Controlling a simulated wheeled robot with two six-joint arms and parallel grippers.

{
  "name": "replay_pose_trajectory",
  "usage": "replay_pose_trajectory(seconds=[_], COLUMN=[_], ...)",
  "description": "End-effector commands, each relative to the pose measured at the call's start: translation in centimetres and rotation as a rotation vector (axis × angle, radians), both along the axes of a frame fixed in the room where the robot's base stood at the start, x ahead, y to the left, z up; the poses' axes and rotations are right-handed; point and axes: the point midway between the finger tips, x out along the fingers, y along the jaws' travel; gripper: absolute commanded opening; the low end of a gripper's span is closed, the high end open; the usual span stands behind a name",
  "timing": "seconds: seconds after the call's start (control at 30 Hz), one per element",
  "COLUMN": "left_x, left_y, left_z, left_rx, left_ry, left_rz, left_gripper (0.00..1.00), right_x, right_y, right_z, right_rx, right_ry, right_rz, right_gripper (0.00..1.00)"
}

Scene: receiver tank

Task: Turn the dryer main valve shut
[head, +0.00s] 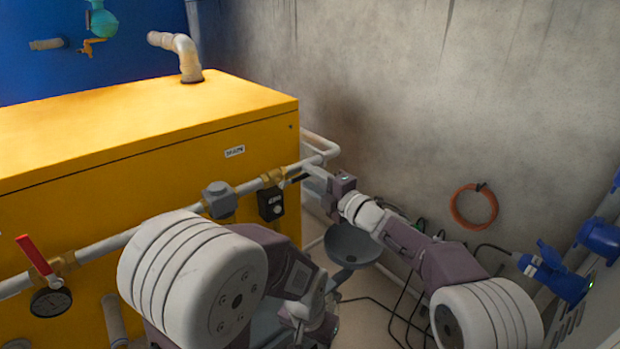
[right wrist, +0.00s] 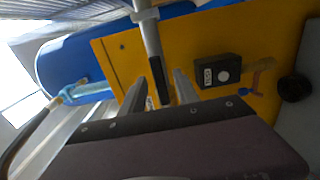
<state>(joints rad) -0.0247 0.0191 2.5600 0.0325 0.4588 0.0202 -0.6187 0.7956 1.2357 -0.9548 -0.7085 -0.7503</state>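The yellow dryer cabinet (head: 150,125) has a pale pipe (head: 108,243) along its front. A brass valve (head: 272,178) sits on the pipe near the cabinet's right corner, with a dark lever pointing right. My right gripper (head: 312,176) is beside that lever. In the right wrist view its two fingers (right wrist: 158,85) stand apart, with a bar, grey above and black at its end (right wrist: 164,88), between them. I see gaps at both sides; depth and contact are unclear. My left arm fills the lower middle; its gripper is not clear there.
A black box with a white knob (head: 271,203) hangs under the pipe; it also shows in the right wrist view (right wrist: 217,70). A red-lever valve (head: 38,258) and a gauge (head: 51,302) are at left. An orange hose coil (head: 474,206) hangs on the wall.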

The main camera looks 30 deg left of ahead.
Motion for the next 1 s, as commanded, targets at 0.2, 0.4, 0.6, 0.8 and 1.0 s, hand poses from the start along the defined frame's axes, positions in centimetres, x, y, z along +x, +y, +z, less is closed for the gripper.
replay_pose_trajectory(seconds=[0.2,0.4,0.6,0.8,1.0], left_x=[0.00,0.00,0.00,0.00,0.00], left_y=[0.00,0.00,0.00,0.00,0.00], left_z=[0.07,0.06,0.06,0.06,0.06], left_rx=[0.000,0.000,0.000,0.000,0.000], left_ry=[0.000,0.000,0.000,0.000,0.000], left_rz=[0.000,0.000,0.000,0.000,0.000], left_gripper=[0.36,0.36,0.36,0.36,0.36], right_x=[0.27,0.27,0.27,0.26,0.26], right_y=[0.71,0.68,0.67,0.66,0.66], right_z=[0.01,0.02,0.02,0.01,0.00], right_rx=[0.000,0.000,0.000,0.000,0.000], right_ry=[-0.001,0.000,0.000,0.000,0.000], right_rz=[0.000,0.000,0.000,0.000,0.000], right_gripper=[0.37,0.26,0.00,0.00,0.00])
